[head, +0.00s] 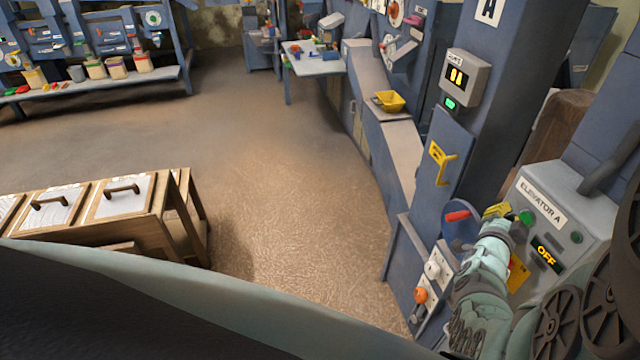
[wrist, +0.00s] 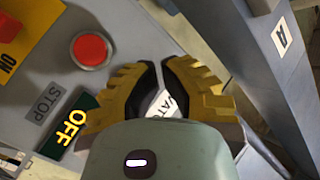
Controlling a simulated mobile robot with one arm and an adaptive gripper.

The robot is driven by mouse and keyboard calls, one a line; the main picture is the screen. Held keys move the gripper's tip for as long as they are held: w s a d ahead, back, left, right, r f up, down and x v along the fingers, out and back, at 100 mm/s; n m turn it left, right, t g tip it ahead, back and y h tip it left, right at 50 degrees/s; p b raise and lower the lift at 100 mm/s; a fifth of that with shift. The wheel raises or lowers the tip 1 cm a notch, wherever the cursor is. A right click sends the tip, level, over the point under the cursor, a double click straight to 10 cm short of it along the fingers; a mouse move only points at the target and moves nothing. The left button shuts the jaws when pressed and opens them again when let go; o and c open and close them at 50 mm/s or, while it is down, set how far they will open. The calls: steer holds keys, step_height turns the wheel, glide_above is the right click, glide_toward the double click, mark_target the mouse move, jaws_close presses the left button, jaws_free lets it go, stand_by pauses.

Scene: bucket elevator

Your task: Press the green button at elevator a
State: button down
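The grey Elevator A control box (head: 565,200) stands at the right in the head view. A green button (head: 526,217) shows on it just beyond my yellow fingertips. In the wrist view my gripper (wrist: 160,64) lies over the panel, partly covering the Elevator label (wrist: 166,104). The green button is not visible there. I cannot tell whether a finger touches it. The display (head: 547,254) reads OFF.
A red button (wrist: 90,50) beside the STOP label (wrist: 45,102) is left of my fingers in the wrist view. A blue post marked A (head: 488,12) and a cabinet with a yellow handle (head: 441,160) stand nearby. The floor (head: 270,170) is open in the middle.

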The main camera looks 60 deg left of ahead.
steer(key=shift+w, duration=0.15)
stand_by(0.5)
steer(key=shift+w+d+b, duration=0.2)
steer(key=shift+w+b, duration=0.05)
steer(key=shift+b, duration=0.25)
steer(key=shift+w+d+b, duration=0.15)
steer(key=shift+w+b, duration=0.35)
stand_by(0.5)
steer(key=shift+s, duration=0.1)
stand_by(0.3)
steer(key=shift+s+r+p, duration=0.15)
steer(key=shift+s+p, duration=0.2)
steer(key=shift+s, duration=0.05)
steer(key=shift+s+a, duration=0.25)
steer(key=shift+s, duration=0.1)
